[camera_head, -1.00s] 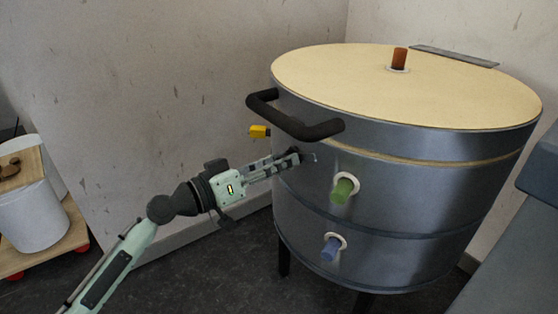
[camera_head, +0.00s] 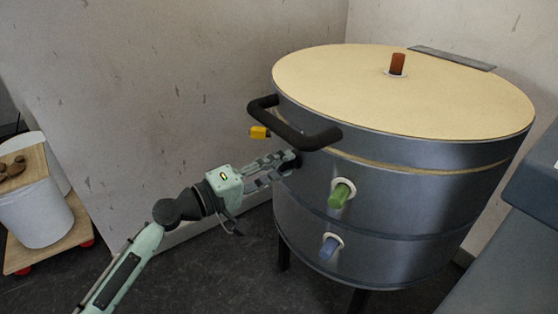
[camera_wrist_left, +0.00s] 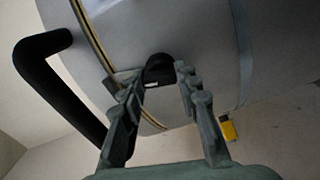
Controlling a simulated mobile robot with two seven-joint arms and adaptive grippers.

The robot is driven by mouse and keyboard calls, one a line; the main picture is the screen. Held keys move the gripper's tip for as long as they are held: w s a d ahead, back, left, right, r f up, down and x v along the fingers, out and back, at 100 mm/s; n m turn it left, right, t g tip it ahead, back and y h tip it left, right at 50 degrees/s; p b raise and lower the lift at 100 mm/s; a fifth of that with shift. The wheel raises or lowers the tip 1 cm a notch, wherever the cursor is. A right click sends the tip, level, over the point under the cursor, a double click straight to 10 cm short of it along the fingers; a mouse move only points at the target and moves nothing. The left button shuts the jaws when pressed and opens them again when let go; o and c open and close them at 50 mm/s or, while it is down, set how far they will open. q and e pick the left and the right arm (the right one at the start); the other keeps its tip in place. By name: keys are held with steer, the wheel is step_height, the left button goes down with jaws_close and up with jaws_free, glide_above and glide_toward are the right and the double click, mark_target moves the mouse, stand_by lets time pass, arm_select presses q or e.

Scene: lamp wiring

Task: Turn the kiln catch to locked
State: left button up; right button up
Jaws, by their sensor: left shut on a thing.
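The kiln (camera_head: 400,190) is a grey metal drum with a cream lid top (camera_head: 400,90). My left gripper (camera_head: 286,161) is at the kiln's left front side, just under the black lid handle (camera_head: 292,131). In the left wrist view, its two fingers (camera_wrist_left: 158,78) are on either side of a dark rounded piece on the kiln wall, apparently the catch (camera_wrist_left: 158,66), and are shut on it. A pale plate shows between the fingers. In the head view the fingers mostly cover the catch, and its angle is hard to tell. My right gripper is out of view.
The black handle (camera_wrist_left: 62,95) passes close beside the fingers. A yellow tag-like piece (camera_head: 259,132) sticks out behind the handle. Green (camera_head: 340,195) and blue (camera_head: 329,248) plugs stick out of the kiln front. A white bin (camera_head: 38,215) stands at the left.

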arm_select(q)
steer(key=shift+n+p, duration=0.55)
steer(key=shift+n, duration=0.75)
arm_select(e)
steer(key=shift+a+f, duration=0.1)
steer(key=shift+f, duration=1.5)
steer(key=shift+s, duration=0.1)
arm_select(q)
steer(key=o, duration=1.2)
steer(key=shift+c, duration=0.2)
steer(key=v, duration=1.2)
